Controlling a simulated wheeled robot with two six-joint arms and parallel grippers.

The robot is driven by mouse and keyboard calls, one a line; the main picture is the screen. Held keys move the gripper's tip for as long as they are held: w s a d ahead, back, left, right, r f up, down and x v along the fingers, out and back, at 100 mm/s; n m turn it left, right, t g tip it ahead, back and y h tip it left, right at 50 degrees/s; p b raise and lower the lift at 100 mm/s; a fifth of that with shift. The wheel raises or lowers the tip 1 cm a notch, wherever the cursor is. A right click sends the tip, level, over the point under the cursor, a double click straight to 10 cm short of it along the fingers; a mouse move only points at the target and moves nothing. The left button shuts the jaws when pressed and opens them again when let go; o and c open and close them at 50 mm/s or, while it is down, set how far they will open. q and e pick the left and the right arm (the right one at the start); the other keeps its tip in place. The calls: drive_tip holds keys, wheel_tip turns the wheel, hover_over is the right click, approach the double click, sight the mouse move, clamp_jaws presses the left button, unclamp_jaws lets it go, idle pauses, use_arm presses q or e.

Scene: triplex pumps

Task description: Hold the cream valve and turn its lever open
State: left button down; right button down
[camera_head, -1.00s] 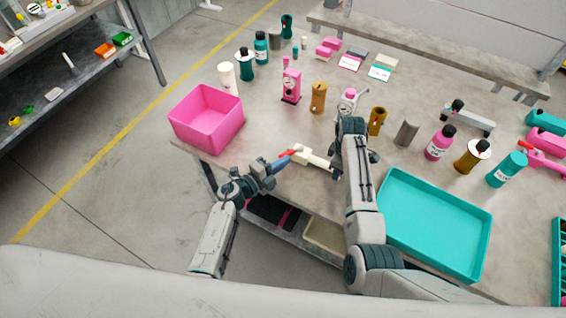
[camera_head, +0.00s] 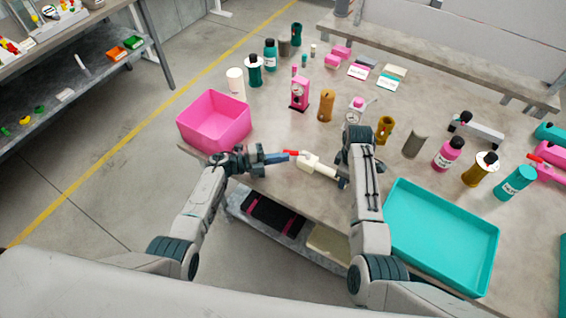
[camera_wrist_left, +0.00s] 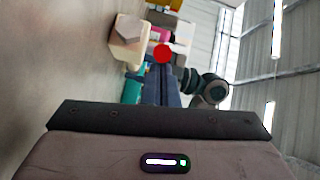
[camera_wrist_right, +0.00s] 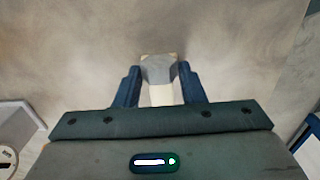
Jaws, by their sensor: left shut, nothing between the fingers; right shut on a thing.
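The cream valve (camera_head: 312,163) lies crosswise near the front edge of the table, its red lever (camera_head: 291,153) at its left end. My right gripper (camera_head: 340,178) is shut on the valve's right part; the right wrist view shows the cream body (camera_wrist_right: 160,94) between the fingers. My left gripper (camera_head: 286,157) is shut and empty, its tips close by the lever. In the left wrist view the red lever end (camera_wrist_left: 163,53) shows just past the closed fingers (camera_wrist_left: 160,88), beside the cream body (camera_wrist_left: 127,45). Whether they touch is unclear.
A pink bin (camera_head: 214,122) stands at the left table edge, behind my left gripper. A teal tray (camera_head: 440,238) lies right of my right arm. Several bottles and a pink pump (camera_head: 300,92) stand farther back. The bare tabletop behind the valve is clear.

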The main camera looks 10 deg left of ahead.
use_arm(q)
drive_tip(key=shift+w+a, duration=0.25)
drive_tip(key=shift+w, duration=1)
wheel_tip(320, 180, up, 10)
idle(0.5)
use_arm(e)
drive_tip(key=c, duration=0.8)
unclamp_jaws()
drive_tip(key=shift+c, duration=0.2)
